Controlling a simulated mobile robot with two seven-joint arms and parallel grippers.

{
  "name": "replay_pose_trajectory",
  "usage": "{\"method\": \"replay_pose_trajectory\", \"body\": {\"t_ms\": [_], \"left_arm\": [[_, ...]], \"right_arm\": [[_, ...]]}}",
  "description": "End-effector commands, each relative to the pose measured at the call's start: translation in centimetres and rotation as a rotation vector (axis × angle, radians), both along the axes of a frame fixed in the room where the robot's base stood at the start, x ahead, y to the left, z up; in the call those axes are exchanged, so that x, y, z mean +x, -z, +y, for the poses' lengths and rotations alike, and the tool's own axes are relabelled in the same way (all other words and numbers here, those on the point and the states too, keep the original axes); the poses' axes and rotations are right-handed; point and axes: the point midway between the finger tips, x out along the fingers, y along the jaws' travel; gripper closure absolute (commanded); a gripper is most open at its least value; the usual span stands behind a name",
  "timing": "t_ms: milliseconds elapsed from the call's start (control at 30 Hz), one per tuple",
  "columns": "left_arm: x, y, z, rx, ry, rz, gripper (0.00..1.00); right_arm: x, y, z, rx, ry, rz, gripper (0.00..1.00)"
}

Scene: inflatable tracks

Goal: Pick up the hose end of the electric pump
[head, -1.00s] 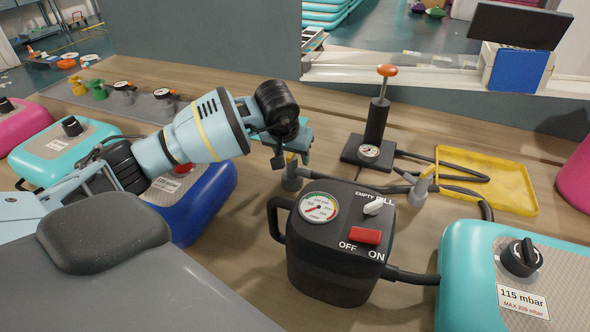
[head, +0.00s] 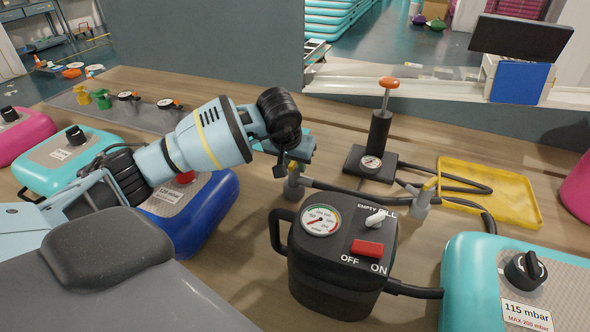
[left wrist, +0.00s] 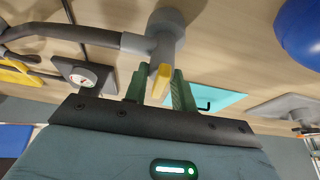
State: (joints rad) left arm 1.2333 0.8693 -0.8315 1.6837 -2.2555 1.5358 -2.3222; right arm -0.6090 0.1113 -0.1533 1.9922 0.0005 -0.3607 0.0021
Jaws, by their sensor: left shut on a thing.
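The electric pump (head: 338,262) is a black box with a gauge and a red switch, standing on the wooden table. A grey hose end (head: 293,188) with a yellow tab is behind it, at the end of a black hose. My left gripper (head: 293,165) is over this hose end from above. In the left wrist view its green fingers (left wrist: 160,88) are shut on the yellow tab of the grey hose end (left wrist: 165,40). In the head view the arm partly hides the grip. I cannot tell if the hose end still touches the table. My right gripper is not in view.
A hand pump (head: 379,135) with an orange knob stands behind, beside a yellow tray (head: 515,200). Another grey hose end (head: 422,208) stands near the tray. A teal cushion (head: 470,270) is at right; a blue one (head: 205,225) is under my left arm.

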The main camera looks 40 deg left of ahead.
Motion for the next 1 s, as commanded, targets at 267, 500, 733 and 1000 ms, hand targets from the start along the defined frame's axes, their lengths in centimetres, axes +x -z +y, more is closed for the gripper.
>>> {"method": "replay_pose_trajectory", "body": {"t_ms": [267, 500, 733, 1000], "left_arm": [[0.1, -5.1, 0.0, 0.001, -0.001, -0.004, 1.00], [0.0, -8.4, 0.0, 0.000, -0.001, -0.002, 1.00], [0.0, -9.2, 0.0, 0.000, 0.000, 0.001, 1.00], [0.3, -9.7, -1.4, -0.001, 0.018, 0.000, 1.00]], "right_arm": [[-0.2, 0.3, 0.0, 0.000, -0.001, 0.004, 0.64], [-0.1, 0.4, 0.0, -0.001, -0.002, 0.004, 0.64], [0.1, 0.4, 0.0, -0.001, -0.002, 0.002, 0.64], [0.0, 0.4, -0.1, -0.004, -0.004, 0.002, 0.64]]}}
